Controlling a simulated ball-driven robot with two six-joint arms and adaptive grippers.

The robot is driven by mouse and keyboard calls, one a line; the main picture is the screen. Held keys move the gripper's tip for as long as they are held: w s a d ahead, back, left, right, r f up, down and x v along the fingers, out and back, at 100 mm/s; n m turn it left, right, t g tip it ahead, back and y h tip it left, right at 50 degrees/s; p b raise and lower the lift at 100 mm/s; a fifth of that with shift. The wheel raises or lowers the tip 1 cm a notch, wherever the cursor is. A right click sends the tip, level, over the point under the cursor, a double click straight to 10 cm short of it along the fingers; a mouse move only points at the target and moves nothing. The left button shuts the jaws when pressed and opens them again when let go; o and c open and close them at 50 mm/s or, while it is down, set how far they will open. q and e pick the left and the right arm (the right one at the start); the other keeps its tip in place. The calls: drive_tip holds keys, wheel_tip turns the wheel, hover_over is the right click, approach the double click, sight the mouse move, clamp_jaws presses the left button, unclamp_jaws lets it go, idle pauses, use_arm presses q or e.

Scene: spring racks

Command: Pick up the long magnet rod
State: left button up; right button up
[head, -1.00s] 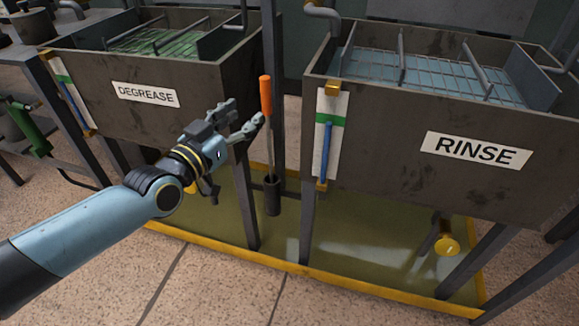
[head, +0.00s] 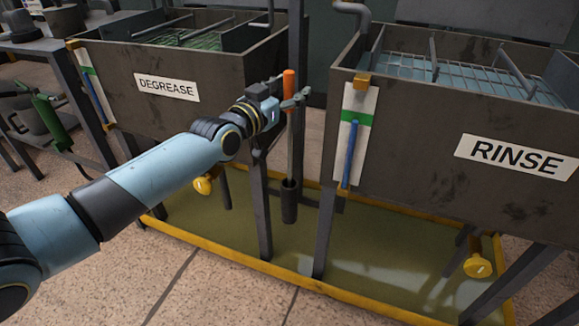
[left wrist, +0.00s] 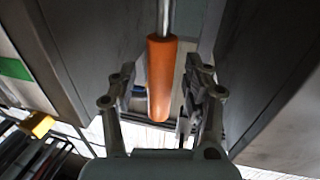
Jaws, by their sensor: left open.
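The long magnet rod (head: 290,135) stands upright between the two tanks, with an orange handle on top and a thin metal shaft. Its lower end sits in a dark tubular holder (head: 289,200). My left gripper (head: 293,101) is at the handle's height, close to it. In the left wrist view, the orange handle (left wrist: 159,80) lies between the open fingers of the left gripper (left wrist: 158,88). I cannot tell whether either finger touches it. My right gripper is not in view.
The DEGREASE tank (head: 200,98) is on the left and the RINSE tank (head: 420,150) on the right, with a narrow gap between. Steel legs and a dark post flank the rod. A yellow-edged drip tray (head: 370,245) lies below. Yellow valves (head: 478,266) hang under the tanks.

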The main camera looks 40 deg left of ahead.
use_arm(q)
clamp_jaws()
drive_tip(key=shift+r, duration=0.1)
idle(0.6)
